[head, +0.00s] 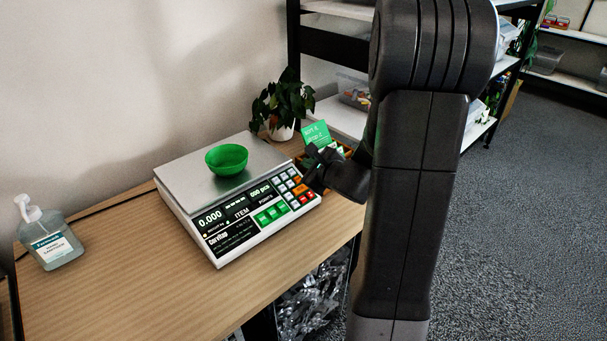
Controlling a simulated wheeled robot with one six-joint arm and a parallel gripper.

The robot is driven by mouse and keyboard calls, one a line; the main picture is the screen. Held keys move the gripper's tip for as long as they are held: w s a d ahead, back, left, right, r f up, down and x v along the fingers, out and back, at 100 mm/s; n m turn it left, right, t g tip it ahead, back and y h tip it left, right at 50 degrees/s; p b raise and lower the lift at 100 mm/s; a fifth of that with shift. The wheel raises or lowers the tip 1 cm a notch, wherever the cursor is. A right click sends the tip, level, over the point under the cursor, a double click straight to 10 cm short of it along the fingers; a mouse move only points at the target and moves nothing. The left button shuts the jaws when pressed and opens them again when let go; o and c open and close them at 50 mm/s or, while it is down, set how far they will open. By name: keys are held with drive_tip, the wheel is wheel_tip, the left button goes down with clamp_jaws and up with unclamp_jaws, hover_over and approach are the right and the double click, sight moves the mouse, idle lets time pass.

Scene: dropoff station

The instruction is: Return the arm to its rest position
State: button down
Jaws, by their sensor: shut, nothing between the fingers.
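My arm (415,180) stands upright in the right half of the head view, with its wrist pointing left over the table's right side. My gripper (316,167) is shut and empty, near the right edge of the scale's keypad. I cannot tell whether it touches the scale. A white counting scale (230,245) stands on the wooden table, its display reading 0.000. A green bowl (227,159) sits upright on the scale's metal plate, apart from my gripper.
A potted plant (283,103) stands behind the scale. A box with green cards (317,137) is close behind my gripper. A hand sanitizer bottle (49,236) is at the table's left. The table (130,300) is clear in front. Shelves (335,45) stand behind my arm.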

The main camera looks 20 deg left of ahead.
drive_tip(key=shift+f, duration=0.1)
drive_tip(key=shift+w+a+f+b, duration=0.1)
drive_tip(key=shift+a+f+b, duration=0.1)
drive_tip(key=shift+f+b, duration=0.25)
drive_tip(key=shift+a+f+b, duration=0.15)
drive_tip(key=shift+f+b, duration=0.15)
drive_tip(key=shift+f, duration=0.15)
drive_tip(key=shift+r+p, duration=0.4)
drive_tip(key=shift+p, duration=0.3)
drive_tip(key=shift+d+r+p, duration=0.1)
drive_tip(key=shift+r+p, duration=0.05)
drive_tip(key=shift+p, duration=0.8)
drive_tip(key=shift+p, duration=0.4)
drive_tip(key=r+p, duration=0.1)
drive_tip(key=d+r, duration=0.1)
drive_tip(key=r, duration=0.1)
drive_tip(key=d+r+p, duration=0.1)
drive_tip(key=shift+s+r+p, duration=0.25)
drive_tip(key=shift+s+p, duration=0.1)
drive_tip(key=shift+s, duration=0.05)
